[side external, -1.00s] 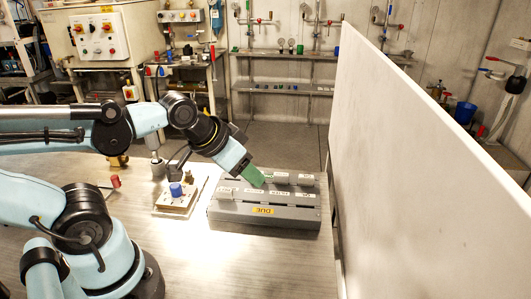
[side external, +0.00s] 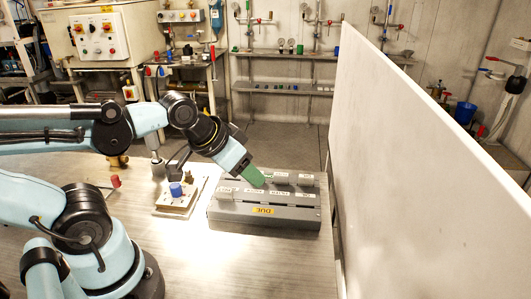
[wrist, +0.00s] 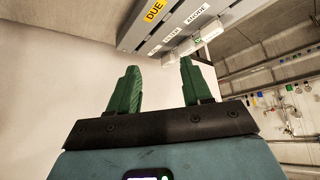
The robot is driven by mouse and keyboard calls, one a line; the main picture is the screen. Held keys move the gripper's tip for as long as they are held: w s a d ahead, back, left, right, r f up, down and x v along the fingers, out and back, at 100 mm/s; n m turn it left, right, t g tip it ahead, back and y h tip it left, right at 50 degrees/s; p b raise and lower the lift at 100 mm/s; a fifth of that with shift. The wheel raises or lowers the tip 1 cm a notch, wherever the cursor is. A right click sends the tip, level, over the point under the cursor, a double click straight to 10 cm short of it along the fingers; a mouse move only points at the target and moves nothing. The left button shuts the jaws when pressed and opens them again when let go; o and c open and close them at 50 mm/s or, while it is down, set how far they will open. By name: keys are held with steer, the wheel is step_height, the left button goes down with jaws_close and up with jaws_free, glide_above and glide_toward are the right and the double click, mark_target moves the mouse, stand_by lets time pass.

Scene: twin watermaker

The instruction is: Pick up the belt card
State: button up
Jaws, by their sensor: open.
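A grey card rack (side external: 225,214) with a yellow DUE label (side external: 263,211) stands on the bench in the side view. Several white cards or labels sit along its rows; their print is too small to tell which is the belt card. My gripper (side external: 258,181), with green fingers, reaches down over the rack's upper left part. In the wrist view my gripper (wrist: 159,64) is open, with nothing between its fingers. The rack (wrist: 140,33) shows beyond the fingertips at the top, with a white card (wrist: 207,32) standing out near the right finger.
A small board with a blue knob (side external: 176,190) lies left of the rack, beside my arm. A tall white panel (side external: 420,150) stands to the right of the rack. The bench in front of the rack is clear.

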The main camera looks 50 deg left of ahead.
steer(key=m+g, duration=0.7)
steer(key=m, duration=0.2)
glide_above(224, 190)
steer(key=f, duration=0.4)
steer(key=shift+w+d, duration=0.1)
steer(key=shift+w, duration=0.1)
steer(key=shift+s+f, duration=0.15)
steer(key=shift+f, duration=2.8)
steer(key=shift+c, duration=0.2)
jaws_close()
